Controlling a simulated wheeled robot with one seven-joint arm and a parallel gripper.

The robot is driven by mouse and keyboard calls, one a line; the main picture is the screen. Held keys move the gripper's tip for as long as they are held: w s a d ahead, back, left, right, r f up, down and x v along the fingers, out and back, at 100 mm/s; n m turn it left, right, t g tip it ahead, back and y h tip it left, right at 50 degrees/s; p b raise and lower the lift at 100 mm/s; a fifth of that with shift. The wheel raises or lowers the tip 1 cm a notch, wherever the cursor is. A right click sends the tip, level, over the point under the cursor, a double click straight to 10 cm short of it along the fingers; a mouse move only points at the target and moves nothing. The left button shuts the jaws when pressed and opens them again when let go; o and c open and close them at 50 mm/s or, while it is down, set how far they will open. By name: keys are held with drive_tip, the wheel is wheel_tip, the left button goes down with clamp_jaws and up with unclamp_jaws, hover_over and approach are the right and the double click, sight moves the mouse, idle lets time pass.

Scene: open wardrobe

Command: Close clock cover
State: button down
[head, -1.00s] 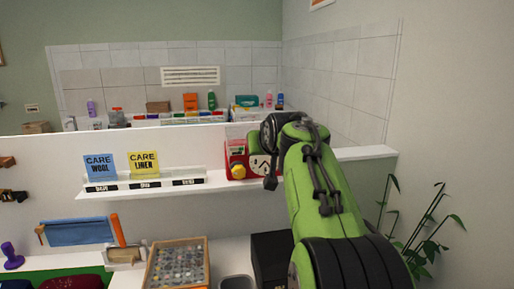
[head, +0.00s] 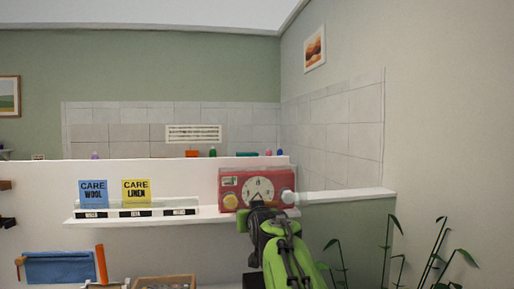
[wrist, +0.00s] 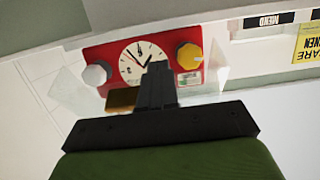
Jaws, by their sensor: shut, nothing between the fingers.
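The red clock (head: 233,187) has a white dial, a yellow knob and a white knob, and stands at the right end of the shelf. It shows upside down in the wrist view (wrist: 100,58). Clear, see-through material that looks like the cover (wrist: 66,92) extends past the clock's sides in the wrist view. Its edges are faint, and I cannot tell its exact angle. My gripper (head: 257,206) is shut and empty, in front of the lower dial in the head view. Its fingertips (wrist: 157,68) overlap the dial in the wrist view; contact cannot be told.
A blue care card (head: 93,192) and a yellow care card (head: 136,191) stand left of the clock on the white shelf (head: 190,215). A white ledge (head: 350,195) runs right. A plant (head: 436,255) stands at lower right. Air above the clock looks clear.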

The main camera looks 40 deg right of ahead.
drive_tip(key=w+d+f, duration=0.2)
drive_tip(key=w+f, duration=0.2)
drive_tip(key=f, duration=0.1)
drive_tip(key=shift+w+f, duration=0.15)
drive_tip(key=shift+w, duration=0.2)
idle(1.4)
